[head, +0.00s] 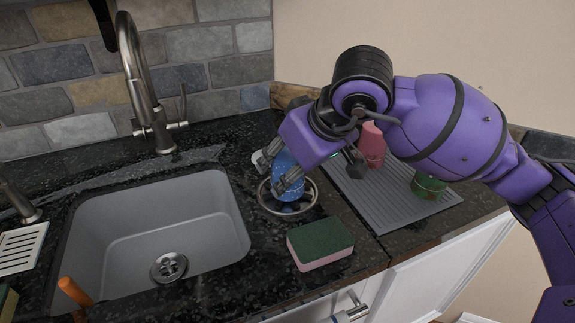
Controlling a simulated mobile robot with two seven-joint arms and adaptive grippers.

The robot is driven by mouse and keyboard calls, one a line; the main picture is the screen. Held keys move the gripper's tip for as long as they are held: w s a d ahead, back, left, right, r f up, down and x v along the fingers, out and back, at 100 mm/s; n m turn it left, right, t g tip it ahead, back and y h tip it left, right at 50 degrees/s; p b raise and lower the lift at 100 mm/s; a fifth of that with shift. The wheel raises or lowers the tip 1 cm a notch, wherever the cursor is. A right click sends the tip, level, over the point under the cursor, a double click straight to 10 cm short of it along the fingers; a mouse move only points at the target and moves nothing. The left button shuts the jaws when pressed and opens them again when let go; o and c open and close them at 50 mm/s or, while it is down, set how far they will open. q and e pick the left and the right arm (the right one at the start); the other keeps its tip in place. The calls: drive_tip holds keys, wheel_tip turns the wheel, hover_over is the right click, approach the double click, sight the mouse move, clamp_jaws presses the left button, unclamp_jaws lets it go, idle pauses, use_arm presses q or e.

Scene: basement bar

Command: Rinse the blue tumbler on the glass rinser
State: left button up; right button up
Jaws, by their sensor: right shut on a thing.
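The blue tumbler (286,174) is at the glass rinser (287,208), a round metal ring with spokes set on the dark counter right of the sink. My right gripper (277,180) is shut on the tumbler from above and behind. The tumbler's lower end is over the middle of the rinser; whether it presses on the spokes I cannot tell. The gripper hides much of the tumbler's upper part. My left gripper is not in view.
A grey ribbed mat (392,210) to the right holds a pink tumbler (372,146) and a green tumbler (428,186). A green and pink sponge (320,243) lies in front of the rinser. The sink (165,230) and tall faucet (140,75) are left.

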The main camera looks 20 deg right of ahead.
drive_tip(key=shift+s, duration=0.1)
drive_tip(key=shift+r+p, duration=1.8)
drive_tip(key=shift+r, duration=1.75)
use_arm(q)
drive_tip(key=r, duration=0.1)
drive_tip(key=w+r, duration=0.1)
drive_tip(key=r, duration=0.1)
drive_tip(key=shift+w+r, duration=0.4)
